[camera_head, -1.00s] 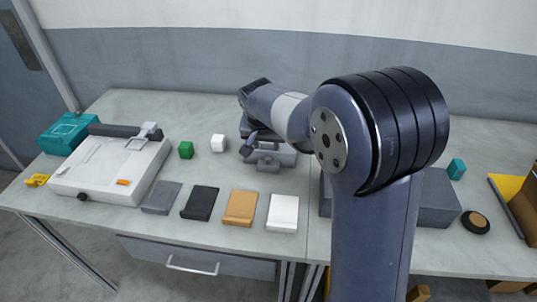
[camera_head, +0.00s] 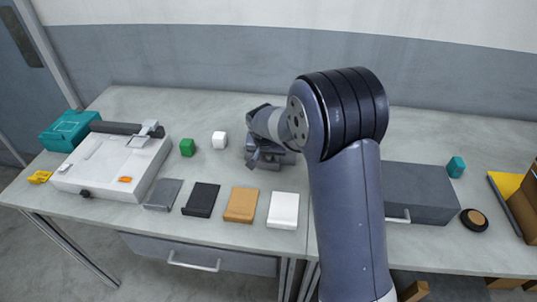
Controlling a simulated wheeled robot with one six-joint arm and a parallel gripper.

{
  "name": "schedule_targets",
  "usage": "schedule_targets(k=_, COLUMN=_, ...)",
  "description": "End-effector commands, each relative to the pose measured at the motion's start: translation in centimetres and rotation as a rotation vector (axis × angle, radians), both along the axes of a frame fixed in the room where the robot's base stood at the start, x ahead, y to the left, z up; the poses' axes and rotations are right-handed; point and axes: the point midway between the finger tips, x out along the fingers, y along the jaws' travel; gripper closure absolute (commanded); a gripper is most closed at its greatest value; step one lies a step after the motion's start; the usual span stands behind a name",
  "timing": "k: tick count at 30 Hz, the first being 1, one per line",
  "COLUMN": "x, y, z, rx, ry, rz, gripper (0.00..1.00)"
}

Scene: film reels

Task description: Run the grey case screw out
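A small grey case-like block (camera_head: 284,157) lies on the table near the middle, partly hidden by my arm's wrist. No screw on it can be made out at this size. My gripper (camera_head: 254,161) is low at the left side of this block, pointing down. Whether it touches the block, and whether its fingers are open or shut, I cannot tell. A larger grey box (camera_head: 422,190) with a pale front handle stands right of my arm, its left end hidden by the arm.
A white machine (camera_head: 110,172) and a teal box (camera_head: 68,131) stand at the left. Several flat blocks line the front, including an orange one (camera_head: 241,205). A round black-rimmed piece (camera_head: 474,221) lies right.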

Motion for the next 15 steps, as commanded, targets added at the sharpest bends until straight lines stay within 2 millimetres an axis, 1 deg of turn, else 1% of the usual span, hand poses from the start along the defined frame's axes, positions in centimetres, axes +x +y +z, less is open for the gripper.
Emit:
schedule_targets(k=1, x=0.0, y=0.0, z=0.01, rx=0.0, ry=0.0, rz=0.0, gripper=0.67)
schedule_targets(k=2, x=-0.01, y=0.0, z=0.02, rx=0.0, ry=0.0, rz=0.0, gripper=0.7)
schedule_targets(k=13, x=-0.02, y=0.01, z=0.02, rx=0.0, ry=0.0, rz=0.0, gripper=1.0)
schedule_targets(k=15, x=-0.02, y=0.01, z=0.02, rx=0.0, ry=0.0, rz=0.0, gripper=1.0)
